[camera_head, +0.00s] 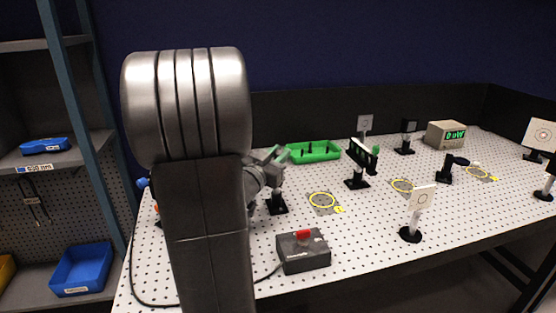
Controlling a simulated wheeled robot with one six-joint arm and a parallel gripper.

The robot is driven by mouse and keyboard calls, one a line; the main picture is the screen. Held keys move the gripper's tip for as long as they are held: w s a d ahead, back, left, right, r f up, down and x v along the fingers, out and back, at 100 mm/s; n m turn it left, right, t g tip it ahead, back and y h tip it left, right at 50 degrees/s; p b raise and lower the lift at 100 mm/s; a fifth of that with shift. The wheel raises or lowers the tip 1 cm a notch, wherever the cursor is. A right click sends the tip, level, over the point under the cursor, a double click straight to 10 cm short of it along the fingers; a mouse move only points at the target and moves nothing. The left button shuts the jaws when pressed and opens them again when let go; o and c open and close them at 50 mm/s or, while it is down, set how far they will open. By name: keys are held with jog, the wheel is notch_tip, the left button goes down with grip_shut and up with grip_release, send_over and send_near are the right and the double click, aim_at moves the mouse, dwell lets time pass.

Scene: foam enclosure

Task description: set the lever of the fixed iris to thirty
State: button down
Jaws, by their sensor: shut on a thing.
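My gripper (272,160) is at the left of the perforated table, just right of my large arm link, which hides part of it. It looks shut at a small mount on a black post (277,203), right below its fingers. The iris and its lever cannot be made out: the top of this post is covered by the gripper. I cannot read a scale or the lever's setting. I cannot tell from this view exactly what part the fingers hold.
A grey box with a red switch (303,252) stands at the front edge.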

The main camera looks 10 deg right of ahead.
jog(key=c, duration=1.3)
grip_release()
jog(key=b+v, duration=0.1)
jog(key=v, duration=1.2)
jog(key=shift+s+a, duration=0.25)
jog(key=shift+a, duration=0.1)
jog(key=shift+w+d, duration=0.1)
jog(key=p+x, duration=0.1)
jog(key=x, duration=1.2)
jog(key=shift+w+d, duration=0.15)
jog(key=shift+d, duration=0.1)
